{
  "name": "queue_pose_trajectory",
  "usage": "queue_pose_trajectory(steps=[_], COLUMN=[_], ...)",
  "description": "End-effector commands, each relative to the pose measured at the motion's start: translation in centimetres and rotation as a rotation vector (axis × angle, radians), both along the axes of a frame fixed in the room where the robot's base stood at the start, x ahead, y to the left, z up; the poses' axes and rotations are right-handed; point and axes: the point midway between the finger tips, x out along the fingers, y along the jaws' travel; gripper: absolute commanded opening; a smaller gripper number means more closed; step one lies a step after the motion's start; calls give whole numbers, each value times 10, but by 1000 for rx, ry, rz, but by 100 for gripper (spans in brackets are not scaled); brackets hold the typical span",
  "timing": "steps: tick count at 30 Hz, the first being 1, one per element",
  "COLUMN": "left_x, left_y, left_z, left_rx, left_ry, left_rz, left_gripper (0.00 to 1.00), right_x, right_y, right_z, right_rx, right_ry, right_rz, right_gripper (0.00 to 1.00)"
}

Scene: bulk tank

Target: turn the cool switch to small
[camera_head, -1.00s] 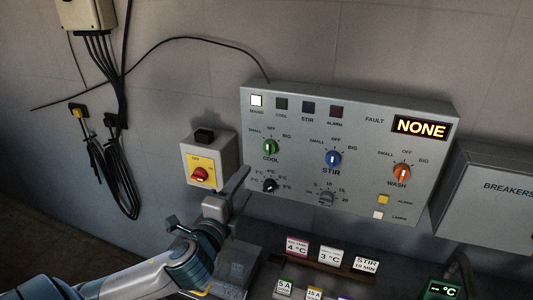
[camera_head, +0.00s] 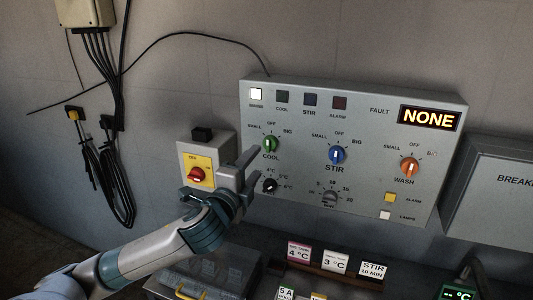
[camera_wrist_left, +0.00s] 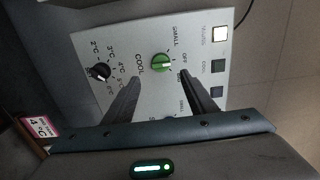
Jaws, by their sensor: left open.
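The cool switch is a green knob (camera_head: 270,144) at the upper left of the grey control panel (camera_head: 360,105), with SMALL, OFF and BIG marked around it. Its pale mark appears to point to OFF. My left gripper (camera_head: 251,164) is open and empty, just left of and below the knob. In the left wrist view the green knob (camera_wrist_left: 162,62) shows beyond and between the two fingers of the left gripper (camera_wrist_left: 164,84), apart from both. My right gripper is not in view.
A black temperature dial (camera_head: 269,186) sits just below the cool switch. The blue stir knob (camera_head: 337,155) and orange wash knob (camera_head: 409,167) are further right. Labelled blocks (camera_head: 335,262) stand below.

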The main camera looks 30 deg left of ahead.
Motion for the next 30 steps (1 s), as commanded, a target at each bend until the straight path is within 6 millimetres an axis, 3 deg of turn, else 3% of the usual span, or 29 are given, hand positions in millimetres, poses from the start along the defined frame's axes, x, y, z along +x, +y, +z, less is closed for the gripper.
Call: queue_pose_trajectory(steps=[15,21,30], left_x=[81,95,97], left_y=[20,23,23], left_z=[4,3,2], left_rx=[0,0,0], left_ry=[-2,-2,-2], left_rz=[1,-1,0], left_gripper=[51,51,51], right_x=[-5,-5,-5], right_y=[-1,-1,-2], right_z=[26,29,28], right_rx=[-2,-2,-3], right_ry=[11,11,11], right_rz=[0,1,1], right_gripper=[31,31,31])
